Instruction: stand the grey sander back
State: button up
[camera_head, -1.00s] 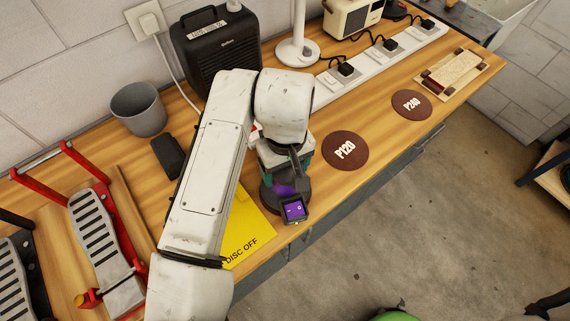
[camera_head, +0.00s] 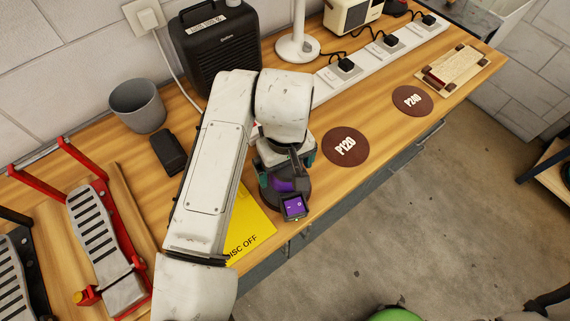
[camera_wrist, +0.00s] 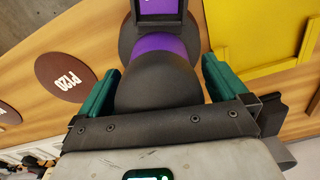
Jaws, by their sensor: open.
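The grey sander (camera_head: 281,186) has a dark round body, a purple band and a small purple-lit screen at its front. It stands on the bench near the front edge, at the right side of the yellow "DISC OFF" sheet (camera_head: 256,222). My gripper (camera_head: 287,170) is over it with the green fingers apart. In the wrist view the sander (camera_wrist: 160,85) fills the space between the fingers of my gripper (camera_wrist: 157,80), one on each side. I cannot tell whether either finger touches it. My arm hides part of the yellow sheet and the sander's back.
Brown P120 (camera_head: 345,146) and P240 (camera_head: 412,100) discs lie to the right on the wooden bench. A power strip (camera_head: 365,62), lamp base (camera_head: 297,48) and black heater-like box (camera_head: 222,50) stand behind.

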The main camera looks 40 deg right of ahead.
jog(key=shift+r+p, duration=0.35)
jog(key=shift+r, duration=0.2)
notch_tip(320, 180, up, 12)
jog(key=shift+s+r+b, duration=0.1)
jog(key=shift+r+b, duration=0.1)
jog(key=shift+b, duration=0.55)
jog(key=shift+d, duration=0.1)
dwell(0.3)
